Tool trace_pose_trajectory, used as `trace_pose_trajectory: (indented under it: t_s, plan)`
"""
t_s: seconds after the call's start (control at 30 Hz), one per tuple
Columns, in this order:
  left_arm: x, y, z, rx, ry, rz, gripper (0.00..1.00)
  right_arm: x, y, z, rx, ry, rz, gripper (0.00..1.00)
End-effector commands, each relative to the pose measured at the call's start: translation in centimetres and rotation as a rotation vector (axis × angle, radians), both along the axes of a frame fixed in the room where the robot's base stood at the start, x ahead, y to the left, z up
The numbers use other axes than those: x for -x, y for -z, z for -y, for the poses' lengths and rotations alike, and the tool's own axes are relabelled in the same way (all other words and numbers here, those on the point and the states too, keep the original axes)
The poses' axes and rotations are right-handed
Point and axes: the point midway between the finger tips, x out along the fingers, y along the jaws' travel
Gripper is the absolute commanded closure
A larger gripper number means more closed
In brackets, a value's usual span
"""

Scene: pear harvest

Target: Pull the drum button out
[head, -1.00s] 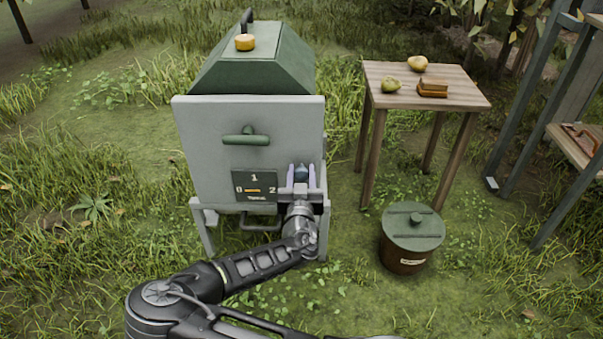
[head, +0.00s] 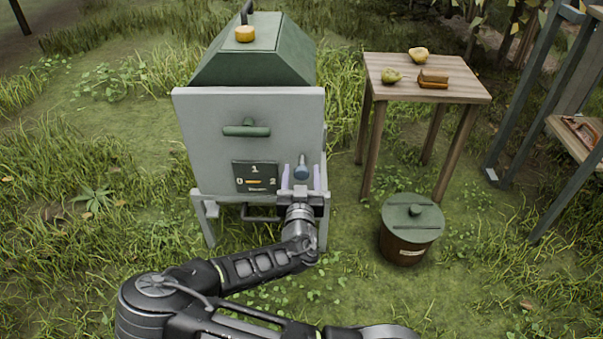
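The drum button (head: 301,172) is a small blue-grey knob at the lower right of the grey front panel (head: 205,130) of the machine. A short stem shows behind the knob, so it stands out from the panel. My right gripper (head: 301,178) is open, with one pale finger on each side of the knob and gaps between the fingers and the knob. My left gripper is not in view.
A dark dial plate (head: 255,177) sits left of the button, with a green handle (head: 246,130) above. A wooden table (head: 400,85) with fruit and a lidded bucket (head: 411,230) stand to the right.

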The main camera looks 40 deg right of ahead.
Motion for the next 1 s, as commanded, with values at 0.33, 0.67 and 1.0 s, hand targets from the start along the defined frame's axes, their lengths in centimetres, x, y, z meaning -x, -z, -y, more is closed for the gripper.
trace_pose_trajectory:
  t_s: [0.33, 0.67, 1.0]
  plan:
    - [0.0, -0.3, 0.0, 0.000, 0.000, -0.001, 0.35, 0.5, -0.1, -0.4, -0.001, 0.000, 0.002, 0.42]
    - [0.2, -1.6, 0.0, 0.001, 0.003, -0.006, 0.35, 4.5, -0.2, -3.5, -0.001, -0.002, -0.001, 0.42]
    - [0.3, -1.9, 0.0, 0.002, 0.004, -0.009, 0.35, 6.3, 0.0, -4.8, 0.001, 0.000, 0.001, 0.42]
